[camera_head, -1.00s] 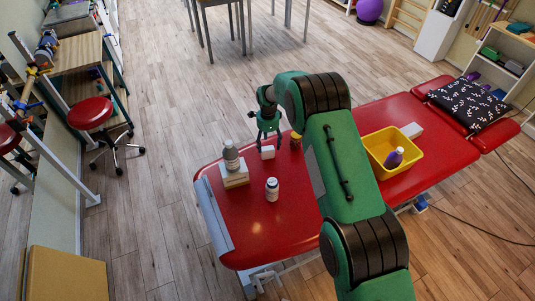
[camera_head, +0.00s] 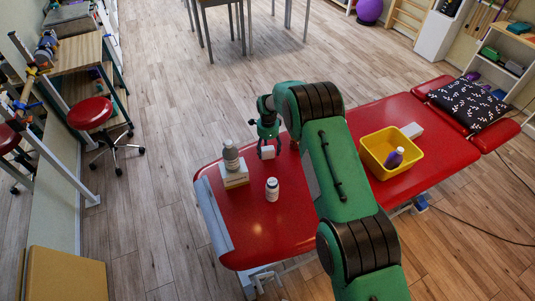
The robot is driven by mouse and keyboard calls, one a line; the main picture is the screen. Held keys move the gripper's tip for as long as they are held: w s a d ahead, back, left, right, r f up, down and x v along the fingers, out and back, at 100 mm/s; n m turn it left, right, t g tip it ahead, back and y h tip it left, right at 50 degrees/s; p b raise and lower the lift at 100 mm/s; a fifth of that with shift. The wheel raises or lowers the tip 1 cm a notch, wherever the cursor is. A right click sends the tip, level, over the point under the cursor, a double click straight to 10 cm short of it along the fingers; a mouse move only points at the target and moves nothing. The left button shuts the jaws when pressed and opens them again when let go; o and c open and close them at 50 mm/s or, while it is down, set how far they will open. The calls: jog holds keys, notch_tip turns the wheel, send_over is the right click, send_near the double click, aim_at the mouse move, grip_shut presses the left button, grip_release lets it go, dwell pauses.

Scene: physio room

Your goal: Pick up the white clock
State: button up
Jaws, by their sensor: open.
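The white clock (camera_head: 267,153) looks like a small white block and stands on the red treatment table near its far edge. My gripper (camera_head: 268,150) is open and low over the table, with one finger at the left of the clock and one at the right. I cannot tell whether the fingers touch it. The clock's upper part is partly hidden by my gripper.
A grey-white bottle (camera_head: 231,156) stands on a white box (camera_head: 235,176) to the left. A white bottle (camera_head: 272,189) stands nearer the front. A yellow bin (camera_head: 371,160) with a purple bottle (camera_head: 394,158) is at the right. The red table (camera_head: 245,222) is clear toward its front.

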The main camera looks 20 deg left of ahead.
aim_at(268, 150)
jog(key=shift+f, duration=1.6)
jog(key=c, duration=1.3)
jog(key=shift+r, duration=0.15)
jog(key=shift+c, duration=0.2)
jog(key=shift+r, duration=0.75)
notch_tip(268, 150, up, 2)
jog(key=shift+r, duration=0.1)
jog(key=s+d, duration=0.3)
jog(key=s, duration=0.1)
jog(key=s+d, duration=0.2)
jog(key=s, duration=0.3)
jog(key=s+d+r+p, duration=0.1)
jog(key=s+d, duration=0.2)
jog(key=s, duration=0.1)
jog(key=shift+s+d, duration=0.2)
jog(key=shift+d, duration=0.1)
